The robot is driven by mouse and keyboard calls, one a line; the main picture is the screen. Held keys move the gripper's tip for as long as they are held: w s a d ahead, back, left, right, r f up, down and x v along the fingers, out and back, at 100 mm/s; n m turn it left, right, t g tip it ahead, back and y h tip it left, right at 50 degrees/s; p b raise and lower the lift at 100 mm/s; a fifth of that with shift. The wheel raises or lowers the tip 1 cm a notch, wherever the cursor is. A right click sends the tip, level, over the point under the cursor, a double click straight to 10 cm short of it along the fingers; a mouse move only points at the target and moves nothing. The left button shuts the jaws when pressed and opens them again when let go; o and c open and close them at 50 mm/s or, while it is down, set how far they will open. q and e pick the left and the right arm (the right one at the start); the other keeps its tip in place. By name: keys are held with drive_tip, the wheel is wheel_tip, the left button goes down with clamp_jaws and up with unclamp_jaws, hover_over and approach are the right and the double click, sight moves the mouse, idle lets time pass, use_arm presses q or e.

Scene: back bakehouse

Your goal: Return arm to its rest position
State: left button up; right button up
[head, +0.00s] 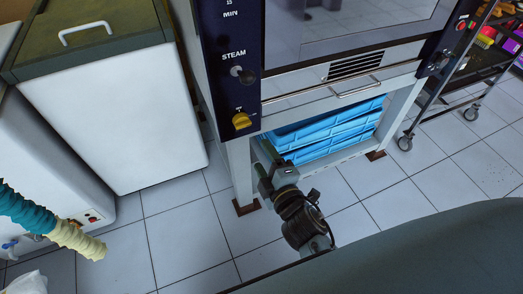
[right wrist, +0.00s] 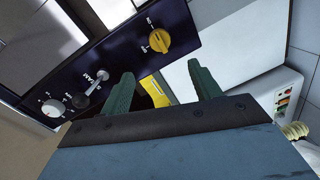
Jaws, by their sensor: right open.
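My right arm (head: 300,215) reaches up from the bottom of the head view toward the front of the oven. My right gripper (head: 264,152) is beside the oven's left front leg, below the control panel. In the right wrist view its two green fingers (right wrist: 160,74) stand wide apart. Nothing is held between them. The oven's yellow knob (right wrist: 160,40) shows beyond the fingertips, apart from them. A yellow patch shows behind the finger gap; I cannot tell what it is. My left gripper is not in view.
The oven control panel (head: 232,60) is close to my right gripper. Blue crates (head: 330,130) are stacked under the oven. A white bin (head: 115,115) stands at left, near a teal and cream hose (head: 75,240). A wheeled rack (head: 440,100) is at right. Tiled floor lies open between.

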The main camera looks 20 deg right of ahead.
drive_tip(key=s+d+f+m+g+h, duration=0.2)
drive_tip(key=s+d+f+m+g, duration=0.55)
drive_tip(key=f, duration=0.45)
drive_tip(key=s+d+f+m+g+y+p, duration=0.1)
drive_tip(key=s+f+m+g+p, duration=0.2)
drive_tip(key=s, duration=0.3)
drive_tip(key=s+d+f+m+g+p, duration=0.1)
drive_tip(key=s+f+m+g+p, duration=0.25)
drive_tip(key=s, duration=0.25)
use_arm(q)
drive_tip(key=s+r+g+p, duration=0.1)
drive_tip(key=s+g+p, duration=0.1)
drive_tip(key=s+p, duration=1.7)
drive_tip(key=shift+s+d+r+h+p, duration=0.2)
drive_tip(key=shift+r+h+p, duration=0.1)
drive_tip(key=shift+p, duration=0.1)
use_arm(e)
drive_tip(key=s+r+n+g, duration=0.1)
drive_tip(key=s+r, duration=0.1)
drive_tip(key=s, duration=1.5)
drive_tip(key=shift+s+a+g, duration=0.3)
drive_tip(key=shift+g, duration=0.1)
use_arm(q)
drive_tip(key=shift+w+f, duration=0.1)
